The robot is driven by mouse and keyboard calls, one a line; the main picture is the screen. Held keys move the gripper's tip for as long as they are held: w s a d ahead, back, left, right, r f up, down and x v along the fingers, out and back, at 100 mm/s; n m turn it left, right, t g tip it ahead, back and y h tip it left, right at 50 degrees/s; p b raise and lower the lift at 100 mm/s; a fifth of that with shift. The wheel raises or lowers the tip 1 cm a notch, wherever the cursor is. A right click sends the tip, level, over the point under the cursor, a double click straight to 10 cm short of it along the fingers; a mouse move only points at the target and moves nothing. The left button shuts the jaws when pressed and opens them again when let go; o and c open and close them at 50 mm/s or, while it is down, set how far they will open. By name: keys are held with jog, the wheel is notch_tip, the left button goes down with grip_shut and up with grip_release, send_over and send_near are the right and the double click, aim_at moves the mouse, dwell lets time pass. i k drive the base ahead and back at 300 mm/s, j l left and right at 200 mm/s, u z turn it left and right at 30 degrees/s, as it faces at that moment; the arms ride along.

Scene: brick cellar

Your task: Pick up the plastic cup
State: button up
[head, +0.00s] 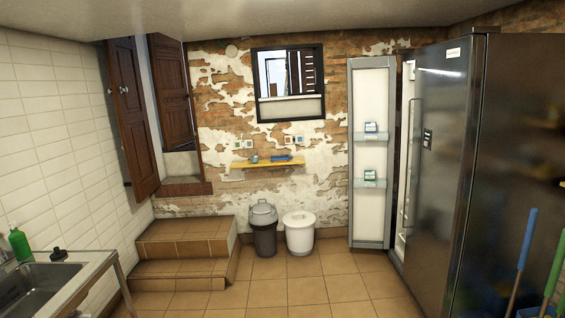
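I cannot make out a plastic cup for certain in the head view. Small items, one grey (253,159) and one blue (281,158), sit on a narrow yellow wall shelf (267,165) at the far wall. They are too small to identify. My gripper is not in view.
A metal sink (35,285) with a green bottle (19,244) stands at the lower left. Tiled steps (185,250), a dark bin (263,230) and a white bin (299,233) stand at the far wall. A tall fridge (440,160) with its door (370,205) open fills the right. The middle floor is clear.

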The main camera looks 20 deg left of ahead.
aim_at(254, 157)
jog(key=i+j+u, duration=0.35)
jog(key=i, duration=0.7)
jog(key=i+u, duration=0.35)
jog(key=i, duration=3.55)
jog(key=i+u, duration=0.1)
jog(key=i, duration=0.5)
jog(key=i+l+u, duration=0.1)
jog(key=i, duration=0.45)
jog(key=i+l+u, duration=0.1)
jog(key=i, duration=0.5)
jog(key=i+l+u, duration=0.85)
jog(key=i+j, duration=0.1)
jog(key=i, duration=0.05)
